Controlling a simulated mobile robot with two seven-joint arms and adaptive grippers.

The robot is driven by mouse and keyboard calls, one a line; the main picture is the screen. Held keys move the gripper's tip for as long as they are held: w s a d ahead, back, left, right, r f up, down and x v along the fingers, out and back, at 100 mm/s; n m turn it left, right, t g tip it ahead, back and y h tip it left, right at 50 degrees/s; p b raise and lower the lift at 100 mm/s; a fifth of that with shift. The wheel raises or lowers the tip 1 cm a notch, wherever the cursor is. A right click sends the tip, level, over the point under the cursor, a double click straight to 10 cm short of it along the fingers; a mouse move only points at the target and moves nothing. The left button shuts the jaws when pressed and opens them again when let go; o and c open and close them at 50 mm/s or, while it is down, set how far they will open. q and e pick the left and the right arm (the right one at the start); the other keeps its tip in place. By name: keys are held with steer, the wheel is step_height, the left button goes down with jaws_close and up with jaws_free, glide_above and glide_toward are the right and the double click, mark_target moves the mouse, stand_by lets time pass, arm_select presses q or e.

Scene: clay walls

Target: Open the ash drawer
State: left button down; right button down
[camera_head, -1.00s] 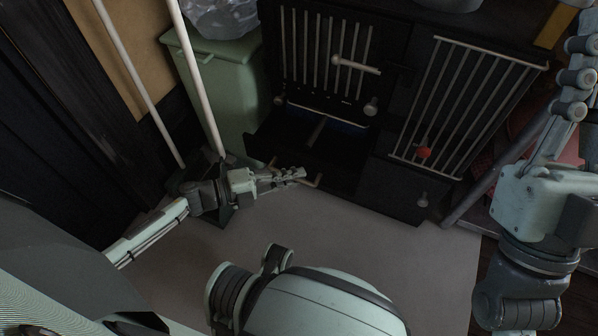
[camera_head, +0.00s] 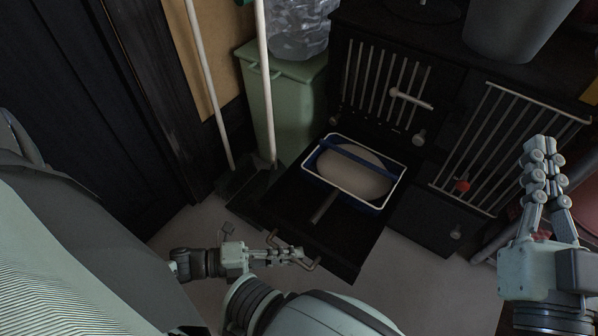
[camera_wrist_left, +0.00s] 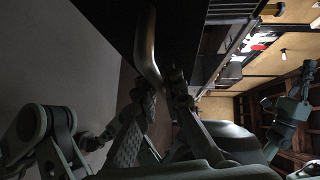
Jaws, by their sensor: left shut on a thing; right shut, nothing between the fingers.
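The black ash drawer (camera_head: 345,238) is pulled far out from the stove's lower left, over the floor. A blue, white-rimmed container (camera_head: 395,172) with pale contents lies in its rear part. My left gripper (camera_head: 300,256) is shut on the bar handle (camera_head: 311,266) at the drawer's front. In the left wrist view the curved handle (camera_wrist_left: 146,42) runs down to my fingers (camera_wrist_left: 162,92). The grip partly hides it. My right gripper (camera_head: 541,148) is shut and empty, raised in front of the stove's right side.
The black stove (camera_head: 425,225) has two barred doors with knobs. A grey bucket (camera_head: 515,30) stands on top.

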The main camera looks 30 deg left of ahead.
arm_select(q)
steer(key=shift+s+a, duration=0.1)
steer(key=shift+s, duration=0.15)
arm_select(e)
steer(key=shift+w+f, duration=0.1)
steer(key=shift+f, duration=0.2)
arm_select(q)
steer(key=c, duration=1.9)
jaws_free()
steer(key=v, duration=1.2)
arm_select(e)
steer(key=shift+d, duration=0.1)
